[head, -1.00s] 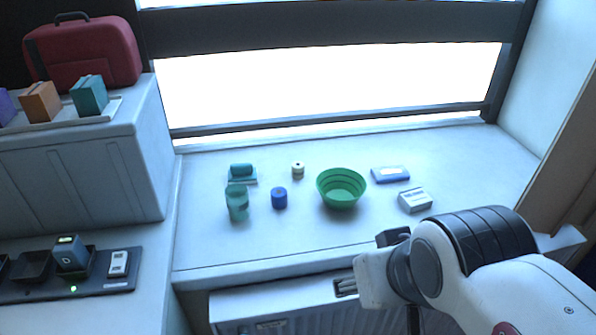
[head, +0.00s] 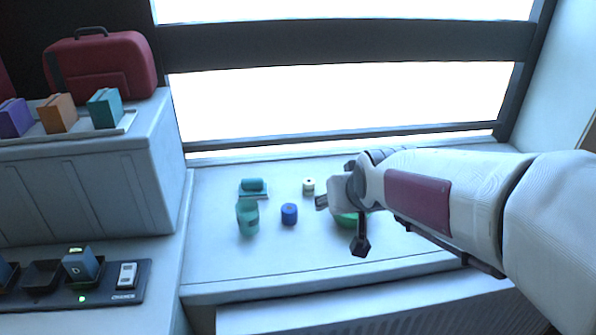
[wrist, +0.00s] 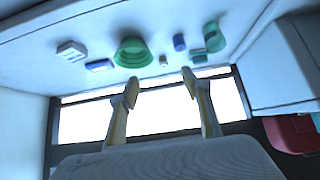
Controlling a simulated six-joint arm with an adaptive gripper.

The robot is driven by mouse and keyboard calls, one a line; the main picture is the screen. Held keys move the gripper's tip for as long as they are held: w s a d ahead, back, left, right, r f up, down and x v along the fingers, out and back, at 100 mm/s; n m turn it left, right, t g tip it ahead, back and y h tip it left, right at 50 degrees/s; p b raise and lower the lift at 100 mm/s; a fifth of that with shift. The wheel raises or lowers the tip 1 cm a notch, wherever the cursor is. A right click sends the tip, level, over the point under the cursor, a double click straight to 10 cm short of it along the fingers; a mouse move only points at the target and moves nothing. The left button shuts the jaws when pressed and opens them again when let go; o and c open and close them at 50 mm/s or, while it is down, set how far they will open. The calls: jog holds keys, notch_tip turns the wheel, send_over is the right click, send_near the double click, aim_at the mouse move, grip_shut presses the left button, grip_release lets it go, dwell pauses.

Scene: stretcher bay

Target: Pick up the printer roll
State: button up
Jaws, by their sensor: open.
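The printer roll, a small white roll with a dark centre (head: 308,185), stands on the pale ledge (head: 225,275) towards the window in the head view. It also shows in the wrist view (wrist: 163,60), beyond the gap between my fingertips. My gripper (head: 340,223) is open and empty, above the ledge to the right of and nearer than the roll in the head view. Both fingers show apart in the wrist view (wrist: 160,86). The roll is not hidden, and my fingers are apart from it.
A blue cylinder (head: 289,214), a teal cup (head: 247,217) and a teal roll on a pad (head: 253,186) stand left of the roll. My arm mostly hides a green bowl (head: 345,220). A blue-white box (wrist: 99,66) and a white box (wrist: 72,51) lie beyond the bowl.

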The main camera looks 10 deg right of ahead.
jog(key=w+f+t, duration=0.1)
jog(key=w+f, duration=0.2)
jog(key=w, duration=0.4)
jog(key=w+f+t, duration=0.1)
jog(key=w+f, duration=0.2)
jog(key=w, duration=0.4)
jog(key=t, duration=0.2)
send_near(309, 181)
jog(key=shift+s+a+f, duration=0.1)
jog(key=shift+f, duration=0.1)
jog(key=shift+x, duration=1.3)
jog(key=shift+x, duration=2.6)
jog(key=shift+r, duration=0.1)
jog(key=shift+c, duration=0.3)
jog(key=c, duration=1.1)
